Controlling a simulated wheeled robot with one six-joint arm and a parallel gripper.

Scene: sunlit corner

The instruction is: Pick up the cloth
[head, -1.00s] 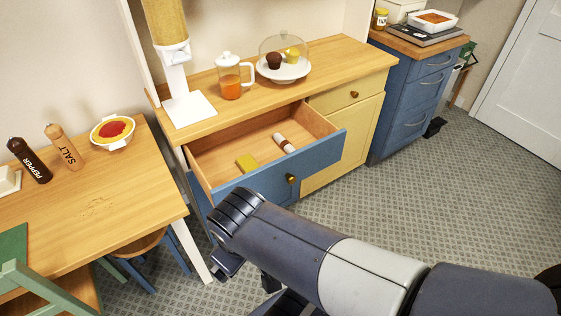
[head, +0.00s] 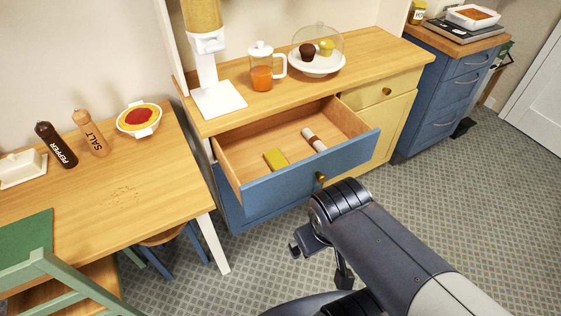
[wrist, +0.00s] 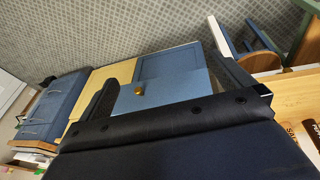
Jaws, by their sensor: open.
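Two small things lie in the open blue-fronted drawer in the head view. One is a flat yellow-green folded piece (head: 276,159), which may be the cloth. The other is a white roll with a brown band (head: 314,140); I cannot tell for certain which is the cloth. My gripper (wrist: 165,80) is open and empty in the wrist view, its two fingers spread wide. It is outside the drawer, in front of it, and the drawer's contents do not show in the wrist view.
The drawer (head: 290,180) juts out from the wooden-topped cabinet. On that top stand a juice pitcher (head: 262,72) and a cake stand (head: 316,62). A table (head: 130,215) with shakers and a bowl is at left, with a green chair (head: 55,270).

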